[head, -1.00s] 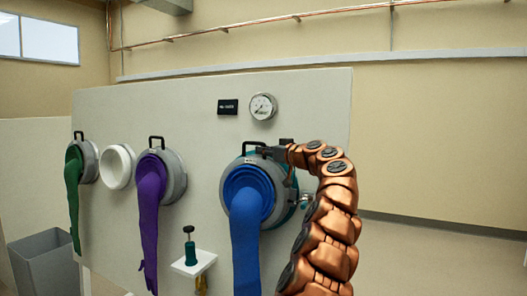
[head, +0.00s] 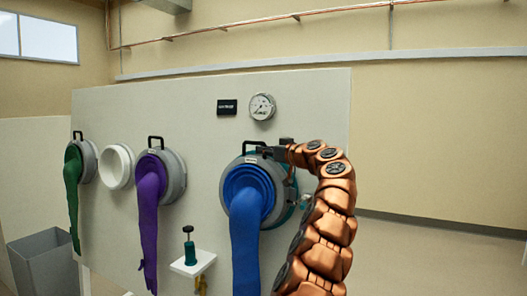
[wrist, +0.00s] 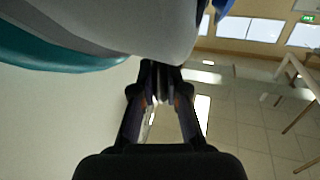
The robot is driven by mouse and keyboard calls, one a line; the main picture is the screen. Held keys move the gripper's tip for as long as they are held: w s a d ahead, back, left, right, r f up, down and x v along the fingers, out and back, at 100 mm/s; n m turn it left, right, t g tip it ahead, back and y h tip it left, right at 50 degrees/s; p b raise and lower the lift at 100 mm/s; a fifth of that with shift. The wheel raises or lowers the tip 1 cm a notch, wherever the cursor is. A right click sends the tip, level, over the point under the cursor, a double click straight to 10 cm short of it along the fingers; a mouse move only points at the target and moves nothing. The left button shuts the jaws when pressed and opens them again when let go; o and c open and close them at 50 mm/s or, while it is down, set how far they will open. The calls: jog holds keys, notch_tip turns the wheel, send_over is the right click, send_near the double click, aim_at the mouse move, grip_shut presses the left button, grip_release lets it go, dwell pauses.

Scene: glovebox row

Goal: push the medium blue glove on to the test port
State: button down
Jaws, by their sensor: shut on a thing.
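The medium blue glove (head: 246,215) hangs from a grey ring (head: 232,172) with a black handle on top, at the right part of the pale panel. The ring sits in front of the teal test port (head: 303,200), which shows only as a thin strip at the right. The wrist view shows the grey ring (wrist: 150,28) close above my fingers, with the teal port (wrist: 50,48) beside it. My gripper (head: 268,152) is shut at the top of the ring, by its handle; the exact grip is hidden. I cannot tell whether the ring is fully seated.
A purple glove (head: 148,210), an empty white port (head: 117,167) and a green glove (head: 73,195) are to the left. A small shelf (head: 194,263) with a green-topped device (head: 189,248) juts out below. A gauge (head: 262,107) is above. Open floor lies right.

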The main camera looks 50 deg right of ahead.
jog(key=shift+s+d+r, duration=0.1)
jog(key=c, duration=1.3)
grip_release()
jog(key=shift+c, duration=0.2)
jog(key=shift+o, duration=1.1)
jog(key=shift+s+a, duration=0.2)
jog(key=shift+s, duration=3.75)
jog(key=shift+a, duration=0.1)
